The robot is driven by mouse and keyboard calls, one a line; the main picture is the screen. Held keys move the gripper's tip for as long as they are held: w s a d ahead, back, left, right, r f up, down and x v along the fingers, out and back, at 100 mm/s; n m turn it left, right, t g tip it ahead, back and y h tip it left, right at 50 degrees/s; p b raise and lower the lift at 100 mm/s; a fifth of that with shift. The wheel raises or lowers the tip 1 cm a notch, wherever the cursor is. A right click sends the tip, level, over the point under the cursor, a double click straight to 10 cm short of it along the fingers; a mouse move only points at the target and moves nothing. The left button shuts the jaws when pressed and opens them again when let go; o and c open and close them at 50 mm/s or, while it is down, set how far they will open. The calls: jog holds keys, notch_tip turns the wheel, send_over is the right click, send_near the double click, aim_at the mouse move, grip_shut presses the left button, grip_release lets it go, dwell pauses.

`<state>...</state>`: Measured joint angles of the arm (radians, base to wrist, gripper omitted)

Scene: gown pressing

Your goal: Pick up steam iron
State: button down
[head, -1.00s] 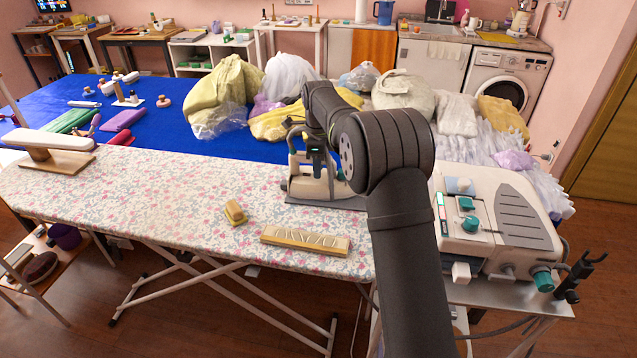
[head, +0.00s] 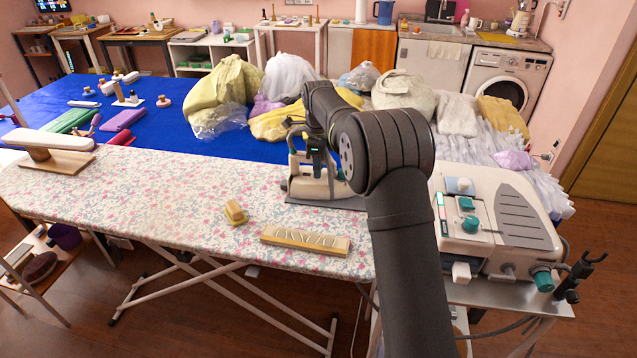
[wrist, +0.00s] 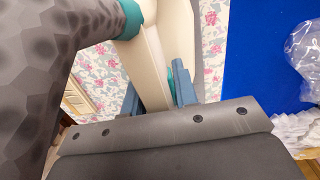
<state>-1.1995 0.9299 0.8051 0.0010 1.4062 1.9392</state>
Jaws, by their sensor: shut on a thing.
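The cream steam iron (head: 312,182) with teal parts sits at the right end of the floral ironing board (head: 150,205), on a dark flat rest (head: 325,203). My gripper (head: 315,150) is above it with the jaws around its handle. In the wrist view the two blue-grey fingers of my gripper (wrist: 156,95) are on either side of the cream iron handle (wrist: 150,70), shut on it. My arm hides the right side of the iron in the head view. I cannot tell a gap between the iron and its rest.
A white steam station (head: 490,220) stands to the right. A yellowish block (head: 235,212) and a long wooden piece (head: 305,240) lie in front on the board. Bagged garments (head: 290,75) are piled behind. The board's middle left is free.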

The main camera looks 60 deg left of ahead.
jog(key=shift+r, duration=0.2)
dwell(0.4)
jog(key=shift+r, duration=0.25)
notch_tip(320, 180, up, 3)
jog(key=shift+a+r, duration=0.1)
jog(key=w+d+r, duration=0.7)
jog(key=d, duration=0.2)
jog(key=shift+d, duration=0.3)
jog(key=c, duration=1.6)
grip_release()
jog(key=shift+c, duration=0.2)
grip_shut()
jog(key=shift+s, duration=0.15)
